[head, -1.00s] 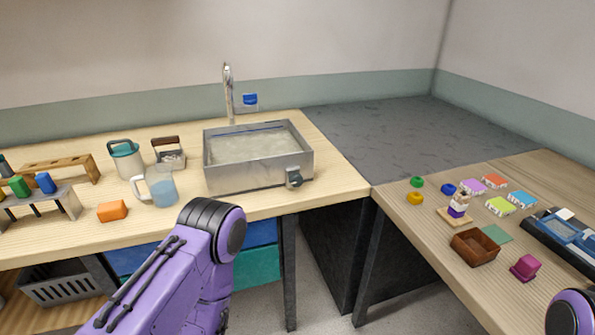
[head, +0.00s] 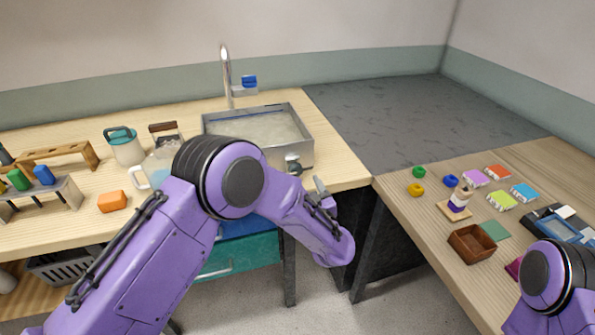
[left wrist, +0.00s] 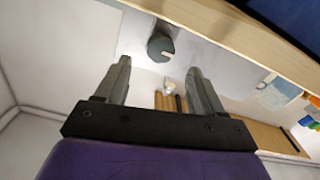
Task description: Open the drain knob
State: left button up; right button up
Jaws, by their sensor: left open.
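The drain knob (head: 293,163) is a dark grey round knob on the front wall of the metal sink (head: 302,150), near its right end. In the left wrist view the knob (left wrist: 160,46) shows ahead of the fingertips, roughly between them and apart from them. My left gripper (left wrist: 157,68) is open, with nothing between its fingers. In the head view the left gripper (head: 320,186) is in front of the counter edge, just right of and below the knob, partly hidden by my wrist. The sink holds cloudy water. My right gripper is out of view.
A tall faucet (head: 226,75) and a blue sponge (head: 249,81) are behind the sink. Left of it stand a kettle (head: 125,148), a pitcher (head: 160,168) partly behind my arm, and an orange block (head: 112,202). The right table (head: 405,225) holds small items.

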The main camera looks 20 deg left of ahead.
aim_at(297, 172)
pick_arm(q)
jog(key=x, duration=0.6)
jog(key=shift+w+a+p, duration=0.15)
jog(key=shift+a+p, duration=0.05)
jog(key=shift+p, duration=0.2)
jog(key=c, duration=1.1)
jog(key=shift+o, duration=0.2)
jog(key=shift+f, duration=0.1)
jog(key=n+b, duration=0.2)
jog(key=n, duration=0.1)
jog(key=shift+f+n+b, duration=0.15)
jog(key=shift+n+b, duration=0.15)
jog(key=shift+n, duration=0.1)
jog(key=n+b, duration=0.3)
jog(key=n, duration=0.2)
jog(key=shift+b, duration=0.3)
jog(key=n+b, duration=0.3)
jog(key=n, duration=0.2)
jog(key=shift+f, duration=0.1)
jog(key=shift+n+b, duration=1.85)
jog(key=shift+n, duration=0.15)
